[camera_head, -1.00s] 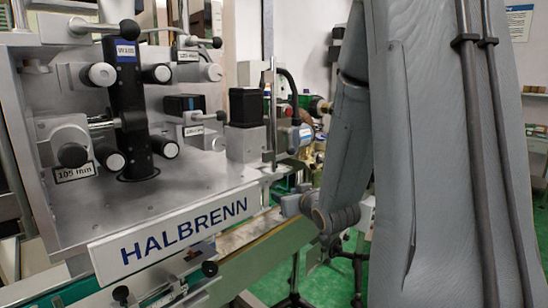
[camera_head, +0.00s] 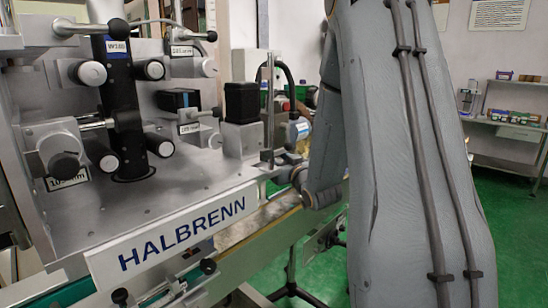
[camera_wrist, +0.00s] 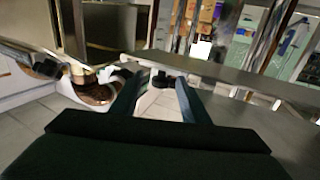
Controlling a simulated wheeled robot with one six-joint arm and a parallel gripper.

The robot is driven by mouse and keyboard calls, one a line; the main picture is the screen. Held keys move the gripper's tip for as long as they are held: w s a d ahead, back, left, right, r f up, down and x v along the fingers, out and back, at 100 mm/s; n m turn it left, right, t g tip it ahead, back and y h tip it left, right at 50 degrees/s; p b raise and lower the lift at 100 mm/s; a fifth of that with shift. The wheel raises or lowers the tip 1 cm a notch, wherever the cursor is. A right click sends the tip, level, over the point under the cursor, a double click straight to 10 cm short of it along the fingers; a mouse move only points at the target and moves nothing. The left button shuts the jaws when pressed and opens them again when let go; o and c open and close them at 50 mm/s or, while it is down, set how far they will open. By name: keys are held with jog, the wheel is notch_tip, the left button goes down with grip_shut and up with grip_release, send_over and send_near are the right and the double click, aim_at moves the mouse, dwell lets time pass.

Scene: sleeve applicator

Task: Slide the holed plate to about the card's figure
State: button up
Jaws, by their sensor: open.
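The sleeve applicator with its HALBRENN sign (camera_head: 175,237) fills the left of the head view. Small cards with mm figures sit on it: one at lower left (camera_head: 68,179), one at the top (camera_head: 182,50) and one at mid-height (camera_head: 189,128). The lower-left one seems to read 105 mm, though it is blurred. A black column (camera_head: 122,115) bears a blue W180 label. I cannot make out the holed plate for sure in either view. My gripper (camera_wrist: 158,88) is open and empty in the wrist view, over tiled floor; my arm hides it in the head view.
Several knobs and clamp handles (camera_head: 88,72) stick out from the machine. In the wrist view, a grey ledge (camera_wrist: 215,70) runs beyond the fingers, and a brown round thing (camera_wrist: 97,92) lies left. Shelving (camera_head: 510,115) stands at the back right over clear green floor.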

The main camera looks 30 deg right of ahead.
jog(key=shift+w, duration=0.1)
grip_shut()
jog(key=shift+f+b, duration=1.15)
jog(key=shift+f, duration=0.55)
jog(key=shift+r, duration=0.1)
grip_release()
jog(key=shift+r, duration=0.1)
jog(key=s+b, duration=0.1)
jog(key=s, duration=0.6)
jog(key=shift+s+a, duration=0.25)
jog(key=shift+s, duration=0.15)
